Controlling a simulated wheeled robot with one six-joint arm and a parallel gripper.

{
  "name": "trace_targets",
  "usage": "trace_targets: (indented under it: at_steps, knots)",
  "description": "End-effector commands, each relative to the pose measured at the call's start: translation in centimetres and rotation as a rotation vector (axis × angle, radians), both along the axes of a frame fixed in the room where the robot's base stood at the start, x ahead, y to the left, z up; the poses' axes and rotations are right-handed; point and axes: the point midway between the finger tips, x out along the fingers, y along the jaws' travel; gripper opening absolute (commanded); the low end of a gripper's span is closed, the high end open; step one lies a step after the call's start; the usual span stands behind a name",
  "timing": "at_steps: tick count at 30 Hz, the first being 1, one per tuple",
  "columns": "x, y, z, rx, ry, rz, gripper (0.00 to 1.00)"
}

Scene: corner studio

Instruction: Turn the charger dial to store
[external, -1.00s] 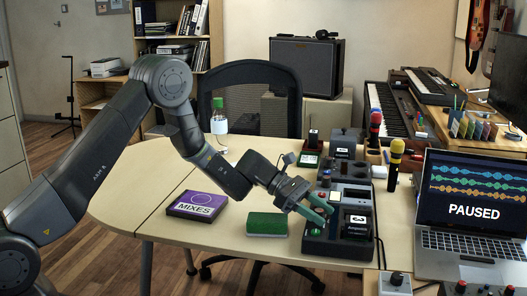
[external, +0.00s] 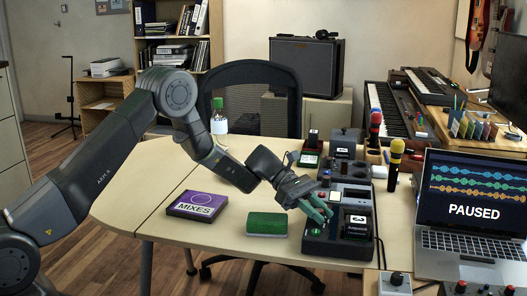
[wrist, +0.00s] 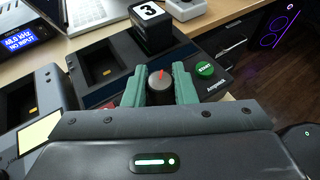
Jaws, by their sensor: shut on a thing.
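The charger (external: 337,247) is a dark unit on the right part of the table. It holds a black battery (external: 356,226) marked 3, which also shows in the wrist view (wrist: 149,12). Its dial (wrist: 158,86) is a dark round knob with a red pointer line, aimed near the top of the wrist view. My gripper (external: 320,211) is over the charger's left side. In the wrist view its green fingers (wrist: 159,80) are shut on the dial, one on each side. The dial's position marks, including store, cannot be read.
A green START button (wrist: 205,69) is just right of the fingers in the wrist view. A green sponge-like block (external: 267,224) and purple MIXES box (external: 197,204) lie left of the charger. Microphones (external: 395,158) and a laptop (external: 462,200) stand to the right.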

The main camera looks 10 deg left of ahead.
Motion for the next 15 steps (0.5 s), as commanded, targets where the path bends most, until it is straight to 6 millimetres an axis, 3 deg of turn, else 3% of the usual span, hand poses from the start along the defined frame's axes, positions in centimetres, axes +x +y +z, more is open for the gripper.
trace_targets:
  at_steps: [13, 14, 15]
  knots:
    - [0.04, 0.03, 0.08, 0.002, -0.001, -0.042, 0.02]
    - [0.04, 0.03, 0.08, 0.002, -0.001, -0.042, 0.30]
    - [0.04, 0.03, 0.08, 0.002, -0.001, -0.042, 0.38]
